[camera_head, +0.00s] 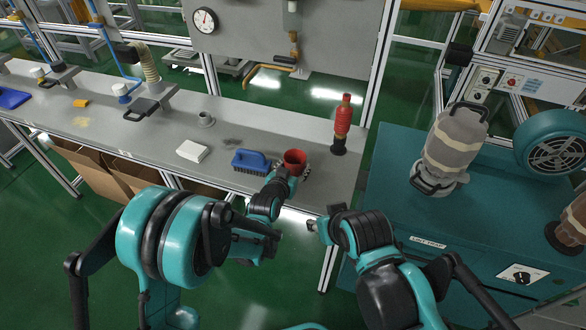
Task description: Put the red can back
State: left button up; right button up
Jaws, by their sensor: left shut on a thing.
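The red can (294,157), open at the top, is at the front edge of the grey workbench (265,122). My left gripper (290,172) reaches up to it from below and is shut on it; the gripper hides the can's lower part. I cannot tell whether the can touches the bench. My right gripper (313,226) is lower and to the right, in front of the bench, apart from the can. Its fingers are too small to read.
A blue brush (251,161) lies just left of the can, and a white block (192,151) further left. A red bottle-like item with a dark base (341,126) stands to the right. A teal cabinet (400,185) stands right of the bench.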

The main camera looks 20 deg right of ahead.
pick_arm(q)
jog(key=shift+w+f, duration=0.1)
jog(key=o, duration=1.3)
